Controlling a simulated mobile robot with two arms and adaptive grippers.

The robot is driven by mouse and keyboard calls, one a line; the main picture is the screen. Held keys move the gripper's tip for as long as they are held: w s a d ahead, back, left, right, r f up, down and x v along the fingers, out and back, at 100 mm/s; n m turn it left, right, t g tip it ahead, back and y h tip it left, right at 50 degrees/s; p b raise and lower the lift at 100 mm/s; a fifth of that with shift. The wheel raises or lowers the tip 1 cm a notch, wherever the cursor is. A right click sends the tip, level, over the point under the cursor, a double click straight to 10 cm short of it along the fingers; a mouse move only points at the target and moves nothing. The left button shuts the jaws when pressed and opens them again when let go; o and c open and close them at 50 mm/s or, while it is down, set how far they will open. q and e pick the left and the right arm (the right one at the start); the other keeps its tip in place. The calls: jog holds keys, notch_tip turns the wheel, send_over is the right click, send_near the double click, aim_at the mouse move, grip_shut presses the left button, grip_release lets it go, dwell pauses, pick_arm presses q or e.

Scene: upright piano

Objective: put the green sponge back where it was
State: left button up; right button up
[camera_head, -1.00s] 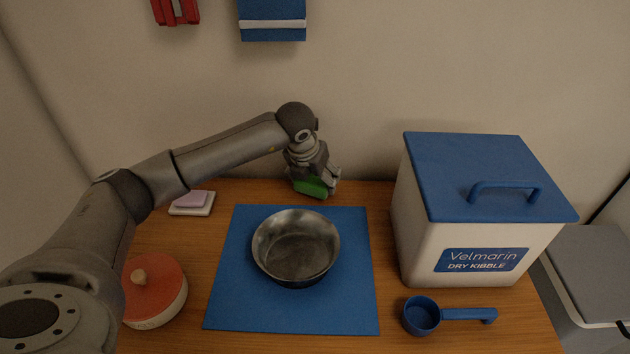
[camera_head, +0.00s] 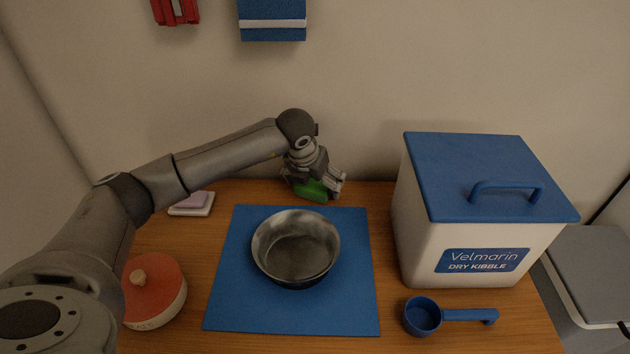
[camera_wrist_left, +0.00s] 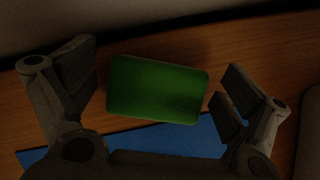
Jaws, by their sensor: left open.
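The green sponge (camera_head: 312,191) is at the back of the wooden counter, behind the blue mat (camera_head: 222,295). In the left wrist view the sponge (camera_wrist_left: 157,90) lies on the wood between two spread fingers, with a gap on each side. My left gripper (camera_head: 318,187) is open around the sponge and points down at it; it also shows in the left wrist view (camera_wrist_left: 155,92). In the head view the fingers partly hide the sponge. My right gripper is not in view.
A metal bowl (camera_head: 296,247) stands on the mat. A kibble bin (camera_head: 415,235) and blue scoop (camera_head: 422,316) are to the right. A red-lidded jar (camera_head: 155,290) and a lilac block on a white dish (camera_head: 191,203) are to the left. The wall rises close behind.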

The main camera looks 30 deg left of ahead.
pick_arm(q)
jog(key=shift+r, duration=0.1)
jog(key=p+v, duration=0.1)
jog(key=v, duration=1.1)
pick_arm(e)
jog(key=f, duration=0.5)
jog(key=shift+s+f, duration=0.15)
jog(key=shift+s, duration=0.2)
